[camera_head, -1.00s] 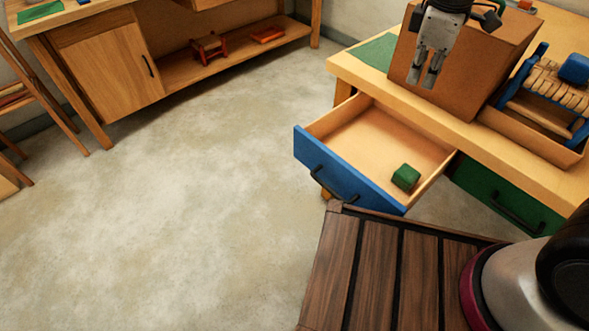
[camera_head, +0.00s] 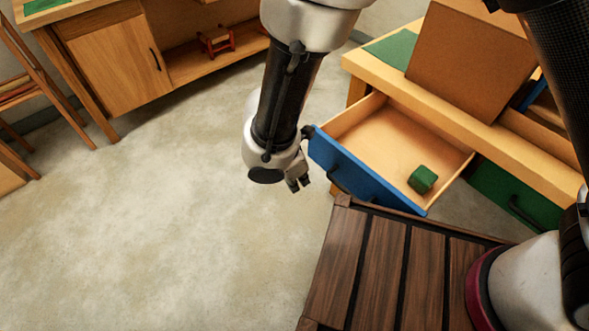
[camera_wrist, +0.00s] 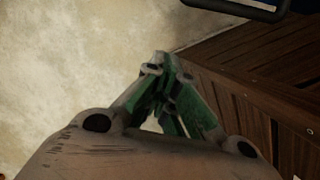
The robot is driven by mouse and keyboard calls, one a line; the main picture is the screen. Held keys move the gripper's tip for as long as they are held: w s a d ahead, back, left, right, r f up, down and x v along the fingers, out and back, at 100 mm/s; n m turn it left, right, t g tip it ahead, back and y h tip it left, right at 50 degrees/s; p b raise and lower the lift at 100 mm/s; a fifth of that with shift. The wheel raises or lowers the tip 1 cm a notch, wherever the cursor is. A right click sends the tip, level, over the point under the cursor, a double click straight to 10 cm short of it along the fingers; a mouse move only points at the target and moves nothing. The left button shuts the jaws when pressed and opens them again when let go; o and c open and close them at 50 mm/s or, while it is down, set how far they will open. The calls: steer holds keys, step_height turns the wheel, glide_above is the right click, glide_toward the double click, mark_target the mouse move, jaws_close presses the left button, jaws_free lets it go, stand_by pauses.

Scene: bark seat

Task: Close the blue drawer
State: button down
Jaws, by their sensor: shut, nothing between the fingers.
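The blue drawer (camera_head: 362,178) is pulled out from the wooden table in the head view, with a dark handle on its front. A green block (camera_head: 422,179) lies inside it. My gripper (camera_head: 300,185) hangs to the left of the drawer's front, low and apart from its handle. In the wrist view my gripper (camera_wrist: 170,75) has its fingers together with nothing between them. A dark bar, seemingly the drawer handle (camera_wrist: 240,8), shows at the top of the wrist view.
The wooden table (camera_head: 480,118) carries a brown box (camera_head: 470,58). A green drawer (camera_head: 512,197) is shut at right. My dark slatted deck is in front. A wooden cabinet (camera_head: 118,62) stands back left. The floor (camera_head: 140,220) at left is clear.

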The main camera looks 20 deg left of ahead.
steer(key=shift+w+d+f, duration=0.55)
steer(key=shift+w+d, duration=0.2)
steer(key=shift+w, duration=0.2)
steer(key=shift+w+d+f, duration=0.5)
steer(key=shift+w+d, duration=0.25)
steer(key=shift+w, duration=0.15)
steer(key=w+d, duration=0.5)
steer(key=w, duration=0.3)
steer(key=w+d, duration=0.5)
steer(key=w, duration=0.4)
steer(key=w+d, duration=0.5)
steer(key=w, duration=0.3)
steer(key=shift+w, duration=0.15)
